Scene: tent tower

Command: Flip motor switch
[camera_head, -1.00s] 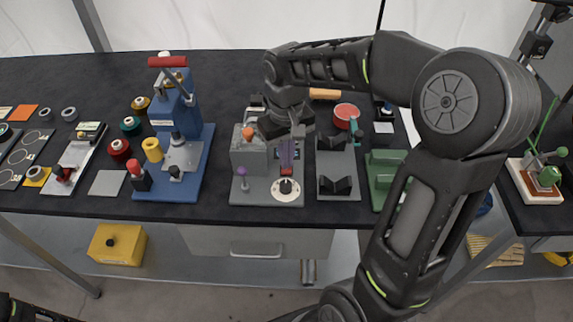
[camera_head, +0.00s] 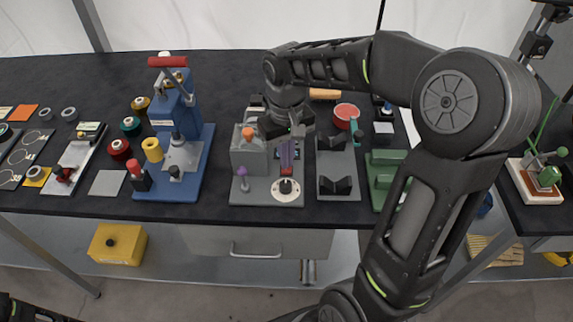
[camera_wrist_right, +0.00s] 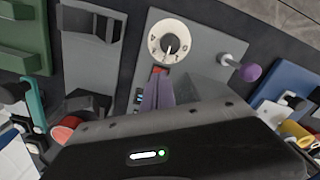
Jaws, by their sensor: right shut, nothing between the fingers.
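A grey machine (camera_head: 248,158) stands on a grey base plate at the middle of the bench. A small red switch (camera_head: 287,171) sits on its front part, just above a round white dial with a black knob (camera_head: 286,187). The dial (camera_wrist_right: 169,42) and the red switch (camera_wrist_right: 159,68) also show in the right wrist view. My right gripper (camera_head: 287,160) points down over the plate. Its purple fingers (camera_wrist_right: 159,88) are shut with nothing between them, and the tips are at or very close to the red switch. Contact cannot be told. My left gripper is not in view.
A lever with a purple knob (camera_head: 241,171) stands left of the dial. A blue press (camera_head: 205,165) stands farther left. Grey V-blocks (camera_head: 335,187) and a green block (camera_head: 383,180) stand close on the right. The bench's front edge is near.

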